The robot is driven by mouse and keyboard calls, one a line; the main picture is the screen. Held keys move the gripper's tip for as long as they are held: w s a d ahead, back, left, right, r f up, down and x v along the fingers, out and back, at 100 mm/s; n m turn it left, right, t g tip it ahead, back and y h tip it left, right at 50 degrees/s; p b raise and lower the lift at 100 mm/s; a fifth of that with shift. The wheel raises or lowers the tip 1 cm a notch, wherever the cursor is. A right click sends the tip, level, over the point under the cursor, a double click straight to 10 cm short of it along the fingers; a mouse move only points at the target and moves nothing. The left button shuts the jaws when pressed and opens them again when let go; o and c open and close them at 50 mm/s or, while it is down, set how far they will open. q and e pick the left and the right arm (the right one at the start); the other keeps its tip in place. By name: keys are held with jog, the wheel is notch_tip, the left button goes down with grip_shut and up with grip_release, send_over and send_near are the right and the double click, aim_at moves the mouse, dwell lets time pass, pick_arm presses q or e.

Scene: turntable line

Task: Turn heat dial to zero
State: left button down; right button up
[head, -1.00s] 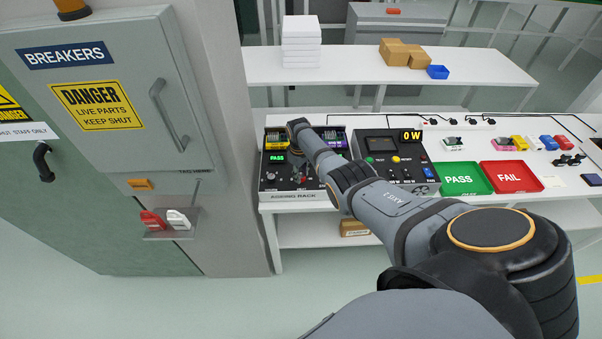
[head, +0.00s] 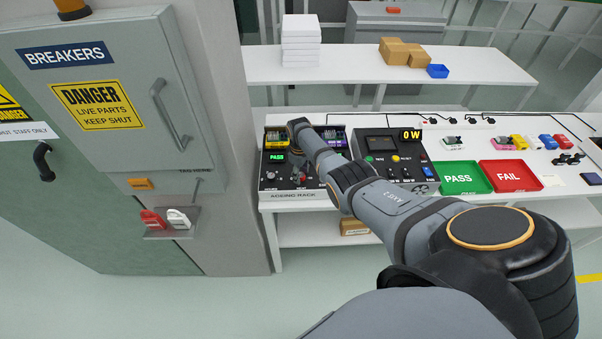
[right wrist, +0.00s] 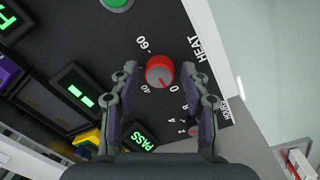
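The heat dial (right wrist: 160,70) is a round knob with a red rim on the dark panel, with HEAT printed beside it. The marks 0, 40 and 60 are printed around it. A thin mark on its face appears to point toward the 0, but it is small. My right gripper (right wrist: 161,72) is open, with one finger on each side of the dial and a gap on both sides. I cannot tell its height above the panel. In the head view the ageing rack (head: 284,185) holds this panel, partly covered by my right arm. My left gripper is not in view.
A green button (right wrist: 117,3) and lit green displays, one reading PASS (right wrist: 141,137), are near the dial. A power meter (head: 381,144) stands right of the rack, then a green PASS tray (head: 460,191) and a red FAIL tray (head: 528,187). The breaker cabinet (head: 105,95) stands left.

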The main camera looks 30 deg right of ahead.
jog(key=shift+r, duration=0.1)
notch_tip(320, 180, up, 12)
jog(key=shift+s+a, duration=0.15)
jog(key=shift+a, duration=0.15)
dwell(0.3)
dwell(0.4)
